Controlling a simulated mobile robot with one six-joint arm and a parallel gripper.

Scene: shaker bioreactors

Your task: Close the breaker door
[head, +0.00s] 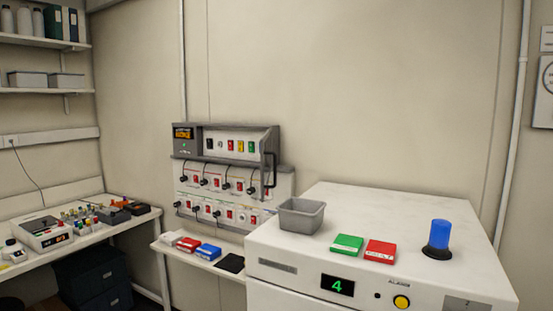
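A wall-mounted electrical panel (232,175) is left of centre in the head view. Its upper part is a grey housing (229,127) with a small orange-lit display (183,133) and a row of black, red, yellow and green breakers (240,146) that show uncovered. A black bar handle (269,170) stands out at the right, by the housing's lower right corner. I cannot clearly make out the door leaf or its angle from here. Below are rows of red switches with black plugs and cables. My gripper is not in view.
A white machine (390,225) fills the right foreground, bearing a grey bin (301,215), green box (347,244), red box (380,251) and blue-topped lamp (438,240). A narrow shelf (205,257) with small boxes sits under the panel. A cluttered bench (125,224) is left.

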